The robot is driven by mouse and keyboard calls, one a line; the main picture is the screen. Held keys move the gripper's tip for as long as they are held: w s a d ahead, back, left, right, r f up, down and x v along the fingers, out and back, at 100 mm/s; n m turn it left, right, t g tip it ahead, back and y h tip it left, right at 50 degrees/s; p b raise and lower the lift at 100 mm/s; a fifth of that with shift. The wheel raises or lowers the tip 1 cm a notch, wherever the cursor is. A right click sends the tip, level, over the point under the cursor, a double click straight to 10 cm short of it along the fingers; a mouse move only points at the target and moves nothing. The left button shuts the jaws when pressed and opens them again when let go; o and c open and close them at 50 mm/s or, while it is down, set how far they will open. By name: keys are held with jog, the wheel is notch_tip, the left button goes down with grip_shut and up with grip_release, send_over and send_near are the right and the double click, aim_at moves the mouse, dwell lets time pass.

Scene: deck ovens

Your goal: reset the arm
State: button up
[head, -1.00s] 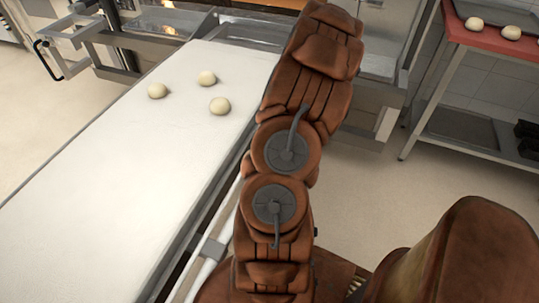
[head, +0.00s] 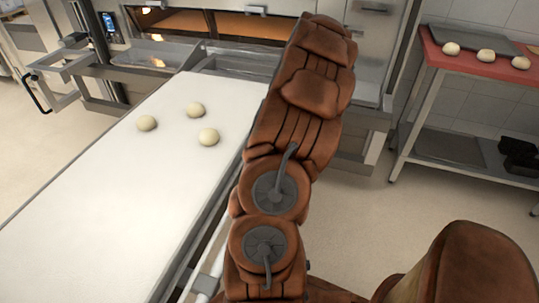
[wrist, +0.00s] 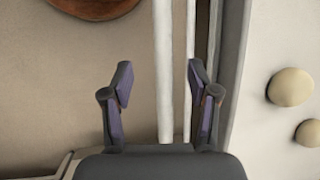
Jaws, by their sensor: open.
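My arm rises through the middle of the head view, and its gripper end is hidden there. In the wrist view my gripper (wrist: 160,82) is open, with two dark fingers apart and nothing between them. Below the fingers are the metal side rails (wrist: 165,60) of the white loading belt and the beige floor. The gripper is beside the belt, not over its white surface.
The white belt (head: 95,200) carries three dough balls (head: 196,110), two of them also in the wrist view (wrist: 290,87). A lit deck oven (head: 180,25) stands behind. At right, a steel table (head: 450,165) holds a red board (head: 475,63) with dough balls and a dark tray. Floor between is clear.

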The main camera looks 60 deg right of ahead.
jog(key=shift+w+a, duration=0.1)
dwell(0.4)
jog(key=w+a+r+n+g+h, duration=0.1)
jog(key=w+a+r+n+g, duration=0.2)
jog(key=a, duration=0.9)
jog(key=w+a+r+n, duration=0.4)
jog(key=w+a+n, duration=0.1)
jog(key=a, duration=0.6)
jog(key=s+a+n+g+h, duration=0.1)
jog(key=s+a+n+h, duration=0.3)
jog(key=s+a+n, duration=0.8)
jog(key=a+r+m+p, duration=0.2)
jog(key=r+p, duration=0.6)
jog(key=r, duration=0.1)
jog(key=s+a+r+m+p, duration=0.1)
jog(key=a+r+m+p, duration=0.1)
jog(key=r+p, duration=0.6)
jog(key=shift+s+a+r+t+p, duration=0.3)
jog(key=shift+r+t+p, duration=0.05)
jog(key=shift+r+t, duration=0.1)
jog(key=shift+c, duration=0.4)
